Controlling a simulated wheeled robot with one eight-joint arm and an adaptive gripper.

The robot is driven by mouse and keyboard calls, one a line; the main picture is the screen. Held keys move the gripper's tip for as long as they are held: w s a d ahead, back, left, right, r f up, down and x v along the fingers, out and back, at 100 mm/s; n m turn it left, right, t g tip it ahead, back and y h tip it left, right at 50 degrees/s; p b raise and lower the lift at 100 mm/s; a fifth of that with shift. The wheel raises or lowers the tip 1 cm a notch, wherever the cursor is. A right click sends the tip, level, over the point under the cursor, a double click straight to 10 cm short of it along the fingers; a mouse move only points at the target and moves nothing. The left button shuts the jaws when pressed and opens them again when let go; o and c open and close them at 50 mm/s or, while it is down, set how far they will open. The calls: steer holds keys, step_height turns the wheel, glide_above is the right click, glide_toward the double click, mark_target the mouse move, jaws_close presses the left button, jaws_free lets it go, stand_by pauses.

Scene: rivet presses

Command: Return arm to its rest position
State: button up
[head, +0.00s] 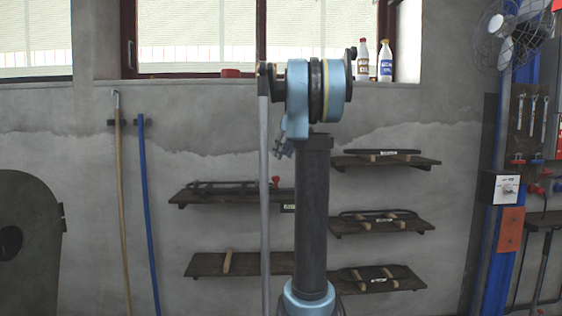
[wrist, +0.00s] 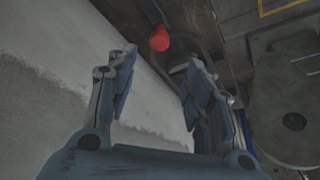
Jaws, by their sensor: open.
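My gripper (wrist: 160,62) shows in the wrist view with its two blue-grey fingers spread apart and nothing between them. A red knob (wrist: 159,38) shows beyond the fingertips, by a dark edge, apart from the fingers. In the head view my arm (head: 312,200) stands upright in the middle, with a dark lower link and a blue joint at the top.
Shelves (head: 231,193) with dark metal parts hang on the wall behind my arm. A red knob (head: 276,181) shows beside it. Two bottles (head: 385,62) stand on the sill. A wooden pole (head: 120,200) and blue pole (head: 147,210) lean left. A fan (head: 497,35) is upper right.

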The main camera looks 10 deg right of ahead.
stand_by(0.3)
steer(key=s+a+f+m+h, duration=0.1)
steer(key=s+a+f+m, duration=0.2)
steer(key=s+f, duration=1.6)
steer(key=s+a+f+m+g+h, duration=0.1)
steer(key=s+a+f+m, duration=0.3)
steer(key=s+f, duration=1.5)
steer(key=s+a, duration=0.1)
steer(key=s, duration=0.1)
steer(key=shift+s+a+h, duration=0.15)
steer(key=shift+s+h, duration=0.15)
steer(key=shift+s, duration=0.1)
steer(key=shift+w+f, duration=0.15)
steer(key=shift+w, duration=0.35)
